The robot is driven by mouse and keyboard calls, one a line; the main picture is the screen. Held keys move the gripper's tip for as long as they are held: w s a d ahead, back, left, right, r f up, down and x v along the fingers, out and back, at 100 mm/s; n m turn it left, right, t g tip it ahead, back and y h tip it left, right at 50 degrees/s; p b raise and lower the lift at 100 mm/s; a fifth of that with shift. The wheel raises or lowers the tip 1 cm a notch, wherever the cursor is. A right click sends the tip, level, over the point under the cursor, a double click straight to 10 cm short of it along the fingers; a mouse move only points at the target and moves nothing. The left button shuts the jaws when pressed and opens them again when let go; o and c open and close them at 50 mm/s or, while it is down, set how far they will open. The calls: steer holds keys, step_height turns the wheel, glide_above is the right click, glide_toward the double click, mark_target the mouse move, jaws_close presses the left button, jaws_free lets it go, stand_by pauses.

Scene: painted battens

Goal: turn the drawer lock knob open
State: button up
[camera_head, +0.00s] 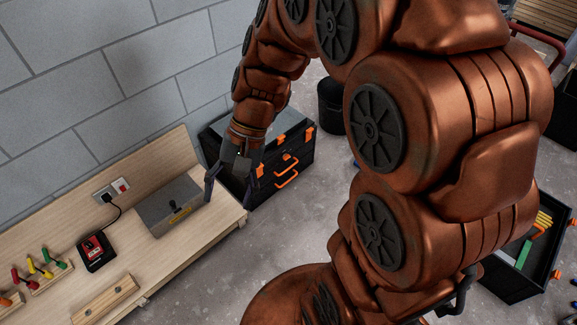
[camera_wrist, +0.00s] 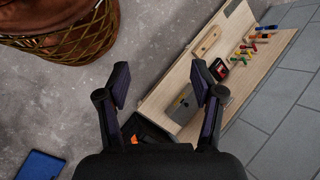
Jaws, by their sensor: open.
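I cannot make out a drawer lock knob in either view. A grey metal box (camera_head: 168,207) with a small yellow label on its front stands on the light wooden workbench (camera_head: 205,238). The box also shows in the wrist view (camera_wrist: 181,106), between my fingers and nearer the right one. My gripper (camera_head: 231,184) is open and empty, with its fingers pointing down near the right end of the bench, to the right of the box. Its two spread fingers also show in the wrist view (camera_wrist: 160,85). The bench's front face is largely hidden.
A black charger (camera_head: 96,251) is plugged into a wall socket (camera_head: 112,190). Coloured-handled tools (camera_head: 40,268) and a wooden strip (camera_head: 105,299) lie left. A black and orange toolbox (camera_head: 290,165) stands beyond the bench's right end.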

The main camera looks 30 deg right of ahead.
steer(key=w+d+f+m+t+y+b, duration=0.1)
steer(key=w+f+m+t+y+b, duration=0.35)
steer(key=w+f+b, duration=0.9)
steer(key=w+d+f+m+t+y+b, duration=0.1)
steer(key=w+d+f+m+t+b, duration=0.25)
steer(key=w+f, duration=0.55)
steer(key=w+d+f+m+t+y+b, duration=0.1)
steer(key=w+d+f+m+b, duration=0.1)
steer(key=w+d+f+m, duration=0.6)
steer(key=m+t+h+b, duration=0.9)
steer(key=m+t+b, duration=0.25)
steer(key=b, duration=0.65)
glide_toward(288, 158)
steer(key=w+a, duration=0.1)
steer(key=w, duration=0.7)
steer(key=shift+w+a+m+g+y, duration=0.15)
steer(key=shift+w+g, duration=0.05)
steer(key=shift+w, duration=0.15)
steer(key=shift+w+a+m+g+y, duration=0.1)
steer(key=shift+w+a+g, duration=0.05)
steer(key=shift+w, duration=0.2)
steer(key=shift+c, duration=0.3)
steer(key=c, duration=1.1)
